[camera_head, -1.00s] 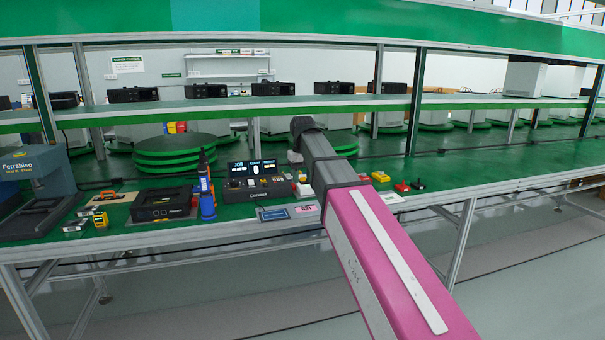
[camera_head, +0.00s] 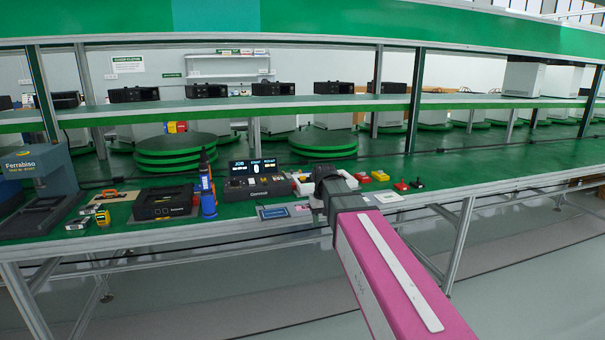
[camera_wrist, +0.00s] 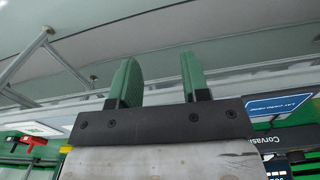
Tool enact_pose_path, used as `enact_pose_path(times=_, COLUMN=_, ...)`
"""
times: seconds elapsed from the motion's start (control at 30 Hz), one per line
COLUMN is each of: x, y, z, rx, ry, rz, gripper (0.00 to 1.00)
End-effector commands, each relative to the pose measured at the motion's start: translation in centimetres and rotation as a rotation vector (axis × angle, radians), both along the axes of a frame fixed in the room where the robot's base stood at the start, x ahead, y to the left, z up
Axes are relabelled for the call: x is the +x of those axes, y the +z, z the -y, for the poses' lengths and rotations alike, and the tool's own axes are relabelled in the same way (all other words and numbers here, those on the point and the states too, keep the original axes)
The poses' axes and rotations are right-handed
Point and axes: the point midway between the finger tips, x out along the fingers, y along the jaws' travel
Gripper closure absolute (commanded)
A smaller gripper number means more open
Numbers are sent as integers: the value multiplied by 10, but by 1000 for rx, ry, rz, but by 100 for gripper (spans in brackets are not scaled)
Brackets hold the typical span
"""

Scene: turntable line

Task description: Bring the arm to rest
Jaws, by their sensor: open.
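My arm reaches in from the bottom right of the head view, with a pink link and a dark grey wrist. Its end lies over the bench's front edge, beside the control box with the lit screen. My gripper shows in the wrist view (camera_wrist: 158,78), its two green fingers apart with nothing between them. Beyond the fingers are the bench edge, a metal leg and the grey floor. The fingers are hard to make out in the head view.
The green bench (camera_head: 440,176) runs across the view. Left of my wrist are the control box (camera_head: 248,188), a blue bottle-like tool (camera_head: 208,190), a black box (camera_head: 164,203) and a Ferrabiso machine (camera_head: 38,185). Right are yellow and red buttons (camera_head: 380,176). Open floor lies in front.

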Motion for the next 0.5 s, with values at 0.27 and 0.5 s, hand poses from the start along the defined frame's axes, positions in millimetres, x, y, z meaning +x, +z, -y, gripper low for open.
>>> enact_pose_path(times=0.27, x=-53, y=-94, z=50, rx=0, ry=-81, rz=-2, gripper=57)
enact_pose_path(times=0.5, x=-103, y=-159, z=87, rx=0, ry=-149, rz=-1, gripper=57)
